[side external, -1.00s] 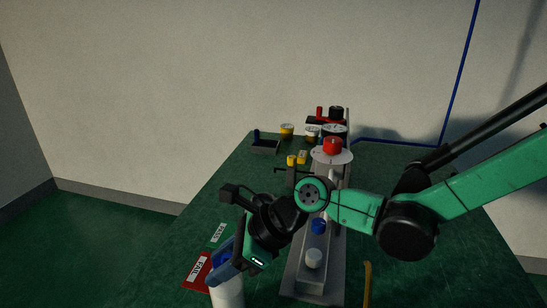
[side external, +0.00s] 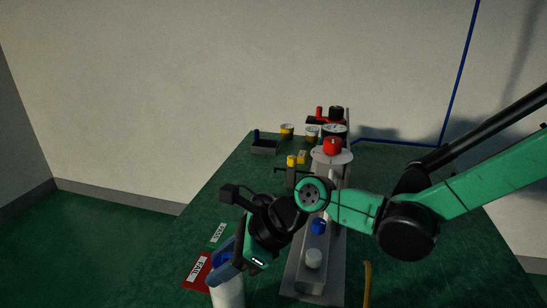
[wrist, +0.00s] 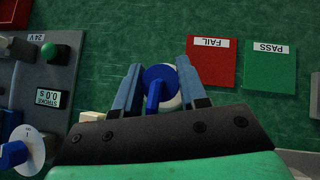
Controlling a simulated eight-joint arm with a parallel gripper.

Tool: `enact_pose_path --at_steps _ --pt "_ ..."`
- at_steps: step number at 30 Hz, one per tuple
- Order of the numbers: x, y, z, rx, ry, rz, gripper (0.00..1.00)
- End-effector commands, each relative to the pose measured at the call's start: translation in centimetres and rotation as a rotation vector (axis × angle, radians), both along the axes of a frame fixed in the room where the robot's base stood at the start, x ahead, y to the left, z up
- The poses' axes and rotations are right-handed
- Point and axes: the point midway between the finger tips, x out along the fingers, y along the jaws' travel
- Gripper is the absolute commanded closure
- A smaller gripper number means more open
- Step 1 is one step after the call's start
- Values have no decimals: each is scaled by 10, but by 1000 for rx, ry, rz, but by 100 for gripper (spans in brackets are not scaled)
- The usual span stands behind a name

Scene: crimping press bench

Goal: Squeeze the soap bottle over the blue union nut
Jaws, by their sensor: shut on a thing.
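The soap bottle (side external: 229,292) is white with a blue pump top, at the lower left of the side view. My gripper (side external: 226,268) is shut on it, with the fingers on either side below the top. In the wrist view the blue pump top (wrist: 160,84) shows between the two fingers of my gripper (wrist: 160,72), over a sliver of white body. A small blue part (side external: 318,226), which looks like the blue union nut, is on the grey rail to the right of the bottle. I cannot tell whether the bottle's base touches the table.
The red FAIL mat (wrist: 211,63) and green PASS mat (wrist: 270,68) lie close to the bottle. A black tray (side external: 264,147) is at the back left.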

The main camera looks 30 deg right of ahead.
Motion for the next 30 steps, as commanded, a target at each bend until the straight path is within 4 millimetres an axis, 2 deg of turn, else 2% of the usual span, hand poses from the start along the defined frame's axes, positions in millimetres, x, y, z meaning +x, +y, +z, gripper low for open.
enact_pose_path --at_steps 11,17,23,30 --pt "-1 -1 -1 -8 3 3 100" --pt "0 -1 9 -5 1 1 100" --pt "0 0 40 -3 1 1 100" --pt "0 0 103 -2 1 0 100"
